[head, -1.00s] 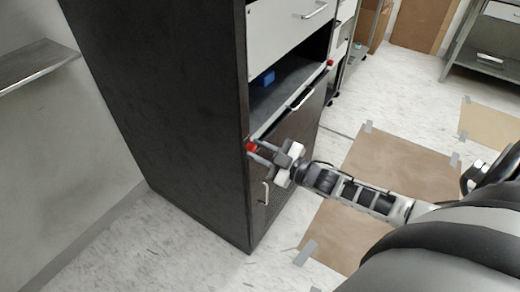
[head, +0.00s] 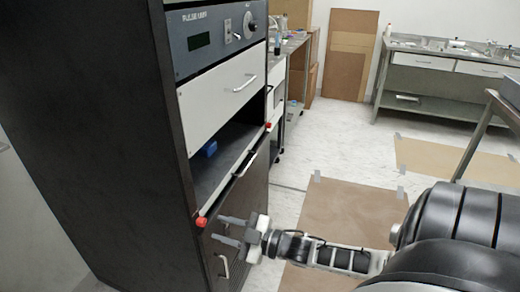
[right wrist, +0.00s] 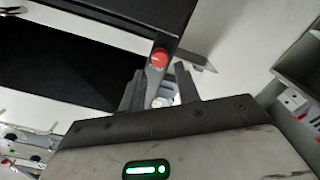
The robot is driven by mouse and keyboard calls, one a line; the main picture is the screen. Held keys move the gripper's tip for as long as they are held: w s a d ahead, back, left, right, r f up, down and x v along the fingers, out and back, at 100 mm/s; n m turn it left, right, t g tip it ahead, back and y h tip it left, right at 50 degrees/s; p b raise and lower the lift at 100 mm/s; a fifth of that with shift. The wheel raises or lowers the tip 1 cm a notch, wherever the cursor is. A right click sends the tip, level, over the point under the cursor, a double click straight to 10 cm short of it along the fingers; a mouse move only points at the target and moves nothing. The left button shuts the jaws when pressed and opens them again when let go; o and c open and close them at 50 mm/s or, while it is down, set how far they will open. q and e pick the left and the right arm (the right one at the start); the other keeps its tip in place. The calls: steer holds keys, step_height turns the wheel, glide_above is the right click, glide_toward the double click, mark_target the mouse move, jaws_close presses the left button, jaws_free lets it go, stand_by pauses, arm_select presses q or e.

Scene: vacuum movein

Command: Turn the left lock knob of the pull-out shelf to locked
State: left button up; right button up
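The left lock knob (head: 201,222) is a small red knob at the front left corner of the pull-out shelf (head: 222,176) of the black cabinet. It also shows in the right wrist view (right wrist: 159,58), just beyond the fingertips and roughly between them. My right gripper (head: 217,228) is open and empty, with its two fingers pointing at the cabinet front just right of and below the knob. A small gap shows between the fingertips and the knob. Whether the knob is turned to locked is too small to tell. My left gripper is not in view.
A second red knob (head: 268,127) is at the shelf's right end. A blue object (head: 209,148) lies inside the shelf opening. Above are a white drawer (head: 222,96) and a control panel (head: 215,35). A door handle (head: 223,266) is below.

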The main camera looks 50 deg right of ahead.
steer(key=v, duration=1.1)
steer(key=shift+s+d, duration=0.2)
steer(key=shift+s, duration=0.1)
steer(key=a+f+m+g+h, duration=0.4)
steer(key=a+m+g+h, duration=0.2)
steer(key=a, duration=0.4)
steer(key=s+a+r+m+g, duration=0.35)
steer(key=s+a+g, duration=0.3)
steer(key=s, duration=0.25)
steer(key=w+a+f+n+t+y, duration=0.1)
steer(key=w+a+f+t+y, duration=0.1)
steer(key=w+a+f+t, duration=0.3)
steer(key=shift+w+a+t, duration=0.2)
steer(key=shift+w+t, duration=0.2)
steer(key=shift+t, duration=0.25)
steer(key=shift+d, duration=0.1)
